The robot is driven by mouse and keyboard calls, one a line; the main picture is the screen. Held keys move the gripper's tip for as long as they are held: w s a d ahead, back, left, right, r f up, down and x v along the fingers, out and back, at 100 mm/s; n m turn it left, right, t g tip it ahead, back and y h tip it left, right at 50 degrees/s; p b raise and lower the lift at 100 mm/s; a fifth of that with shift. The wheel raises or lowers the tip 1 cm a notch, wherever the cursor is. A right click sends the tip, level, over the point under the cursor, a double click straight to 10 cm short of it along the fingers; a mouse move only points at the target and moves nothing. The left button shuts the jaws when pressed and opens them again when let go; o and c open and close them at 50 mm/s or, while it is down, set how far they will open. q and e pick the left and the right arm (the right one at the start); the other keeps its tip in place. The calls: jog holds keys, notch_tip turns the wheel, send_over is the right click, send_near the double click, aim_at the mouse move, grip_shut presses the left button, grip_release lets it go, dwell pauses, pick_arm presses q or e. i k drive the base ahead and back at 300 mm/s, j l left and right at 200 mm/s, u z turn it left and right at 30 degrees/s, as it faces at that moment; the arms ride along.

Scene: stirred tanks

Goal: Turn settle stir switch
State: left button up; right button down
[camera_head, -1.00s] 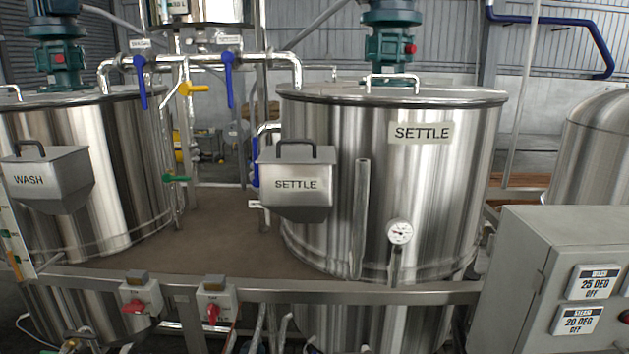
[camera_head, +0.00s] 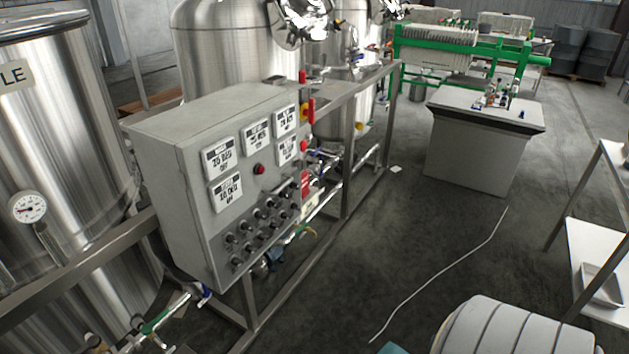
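The grey control box (camera_head: 190,170) stands left of the middle on a metal frame. Its face carries several white display plates and, below them, rows of small black switches (camera_head: 262,222). The labels by the switches are too small to read, so I cannot tell which is the settle stir switch. A red button (camera_head: 259,169) sits between the displays and the switches. The settle tank (camera_head: 60,130) is at the left edge, with only "LE" of its label and a round gauge (camera_head: 27,207) showing.
A metal frame rail (camera_head: 345,95) runs back past the box. Grey floor (camera_head: 400,240) lies open to the right, crossed by a thin white hose (camera_head: 440,277). A grey bench (camera_head: 470,150), a green-framed press (camera_head: 490,50) and a white-topped table (camera_head: 600,270) stand further right.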

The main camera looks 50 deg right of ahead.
aim_at(245, 226)
jog(key=l+z, duration=0.1)
jog(key=z, duration=1)
